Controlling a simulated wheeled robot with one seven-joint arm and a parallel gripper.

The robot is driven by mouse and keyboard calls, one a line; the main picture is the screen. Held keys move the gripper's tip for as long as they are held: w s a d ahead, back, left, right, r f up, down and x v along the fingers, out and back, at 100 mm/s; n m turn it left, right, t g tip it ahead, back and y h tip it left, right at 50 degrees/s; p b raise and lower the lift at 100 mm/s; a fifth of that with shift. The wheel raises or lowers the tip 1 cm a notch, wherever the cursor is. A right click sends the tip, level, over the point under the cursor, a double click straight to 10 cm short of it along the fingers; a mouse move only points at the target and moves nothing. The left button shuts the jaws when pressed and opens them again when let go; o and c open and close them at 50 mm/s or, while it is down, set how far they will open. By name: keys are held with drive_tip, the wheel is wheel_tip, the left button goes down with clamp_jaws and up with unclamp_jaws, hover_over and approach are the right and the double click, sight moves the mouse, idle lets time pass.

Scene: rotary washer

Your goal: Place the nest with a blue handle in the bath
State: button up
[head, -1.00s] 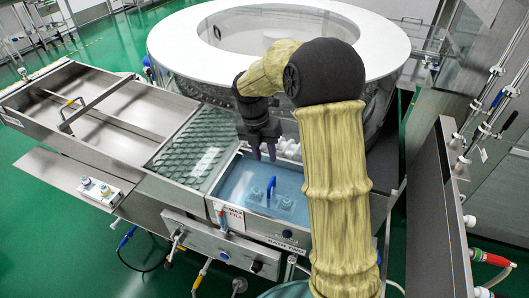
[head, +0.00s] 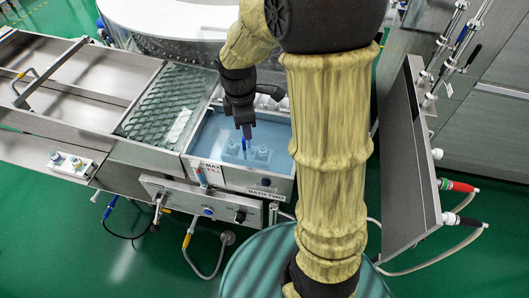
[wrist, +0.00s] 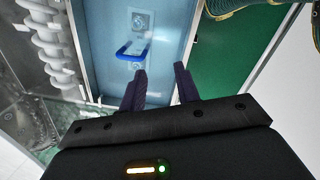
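The nest (head: 262,154) is a pale piece with raised knobs and a blue handle (head: 243,145). It sits in the bath (head: 196,163), a rectangular basin of blue-tinted water. In the wrist view the blue handle (wrist: 130,54) shows as a loop beyond my fingertips, with the nest's pale knobs (wrist: 138,22) beside it. My gripper (head: 246,134) points down over the bath, close to the handle in the head view. The wrist view shows my gripper (wrist: 157,72) open, with nothing between its fingers. How far the fingertips are above the handle is hard to tell.
A mesh-covered compartment (head: 165,105) and an empty steel basin (head: 75,80) lie left of the bath. The round white washer (head: 170,20) stands behind. A control box (head: 190,200) hangs in front. A raised grey panel (head: 408,170) stands at the right.

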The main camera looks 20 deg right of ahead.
drive_tip(key=s+d+m+t, duration=0.1)
drive_tip(key=s+m+t, duration=0.1)
drive_tip(key=s+m, duration=0.8)
drive_tip(key=f+m, duration=0.1)
drive_tip(key=m, duration=0.4)
drive_tip(key=shift+d+m+y, duration=0.2)
drive_tip(key=shift+m+y, duration=0.1)
drive_tip(key=shift+s, duration=0.1)
drive_tip(key=shift+f, duration=0.15)
idle(0.5)
